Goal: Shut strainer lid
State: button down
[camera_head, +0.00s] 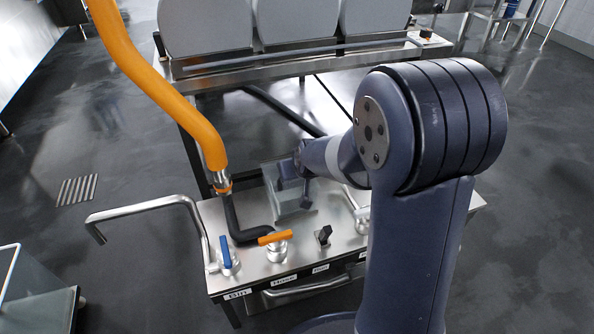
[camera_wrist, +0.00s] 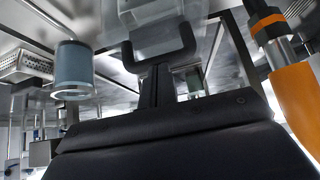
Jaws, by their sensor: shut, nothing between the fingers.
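The strainer looks like a small clear-walled box (camera_head: 284,206) on the steel counter in the head view. A tilted, see-through panel on it appears to be its raised lid (camera_head: 272,180), but my gripper hides part of it. My gripper (camera_head: 305,197) is at the right side of this box, pointing down. I cannot tell whether it touches the lid. In the wrist view, my gripper's dark fingers (camera_wrist: 157,82) are together and empty. A dark U-shaped piece lies beyond them, in front of a pale translucent body (camera_wrist: 157,35); its identity is unclear.
On the counter (camera_head: 260,205) are a blue-handled valve (camera_head: 226,252), an orange-handled valve (camera_head: 274,238) and a black knob (camera_head: 324,234). An orange hose (camera_head: 165,95) comes down at left, and a bent steel pipe (camera_head: 140,208) reaches out left. My arm hides the counter's right side.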

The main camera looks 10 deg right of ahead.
jog(key=shift+s+f+g, duration=0.15)
jog(key=shift+s+f, duration=0.15)
jog(key=shift+f, duration=0.2)
jog(key=shift+s+f+g, duration=0.15)
jog(key=shift+s+f, duration=0.1)
jog(key=shift+f, duration=0.2)
notch_tip(320, 180, up, 6)
jog(key=w+f+p, duration=0.1)
jog(key=w+p, duration=0.1)
jog(key=p, duration=0.2)
jog(key=s+d+b, duration=0.1)
jog(key=s, duration=0.9)
jog(key=shift+d+f+b, duration=0.35)
jog(key=shift+d+b, duration=0.05)
jog(key=shift+w, duration=0.1)
jog(key=w, duration=0.3)
jog(key=w+a, duration=0.1)
jog(key=w, duration=0.2)
jog(key=w+a+f, duration=0.1)
jog(key=w, duration=0.2)
jog(key=shift+w, duration=0.1)
jog(key=shift+f, duration=0.35)
jog(key=shift+s+d, duration=0.1)
jog(key=shift+s, duration=0.1)
